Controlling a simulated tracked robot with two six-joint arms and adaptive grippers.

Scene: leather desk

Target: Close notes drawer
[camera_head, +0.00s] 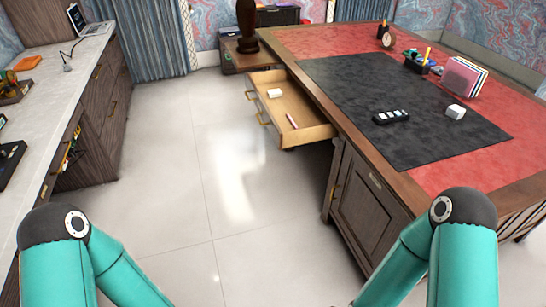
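An open drawer (304,133) is pulled out from the left side of the wooden desk (290,52). It holds a small white block and a thin pinkish stick, and its front with brass handles faces left. Whether it is the notes drawer I cannot read from here. Both my arms show at the bottom of the view, the left one at the lower left and the right one at the lower right. Neither gripper is in the picture; both lie below the frame's lower edge.
The desk top carries a black mat (385,83), a black device (391,117), a white cube (456,111), a pen holder (423,64) and upright notebooks (464,77). A counter (50,95) runs along the left. The tiled floor (215,170) between them is clear.

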